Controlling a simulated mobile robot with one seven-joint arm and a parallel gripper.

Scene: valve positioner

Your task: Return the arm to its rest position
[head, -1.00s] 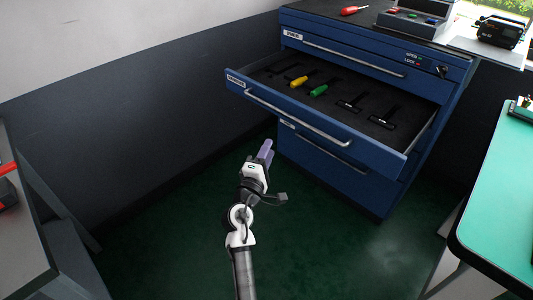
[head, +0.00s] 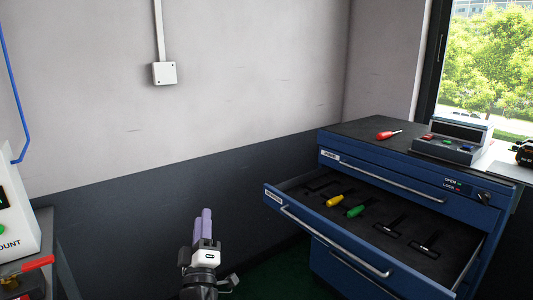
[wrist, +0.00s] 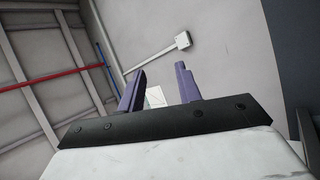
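My gripper (head: 202,222) is at the lower middle of the head view. Its two purple fingers point up, left of the open drawer and apart from it. In the wrist view my gripper (wrist: 160,80) shows a clear gap between the fingers, with nothing held. The wrist view looks up at the wall and roof beams. Most of my arm is below the head picture's edge.
A blue tool cabinet (head: 345,258) has an open drawer (head: 326,232) holding a yellow tool (head: 335,201) and a green tool (head: 356,211). A red screwdriver (head: 388,135) and a grey device (head: 452,142) sit on top. A bench (head: 50,252) stands at left.

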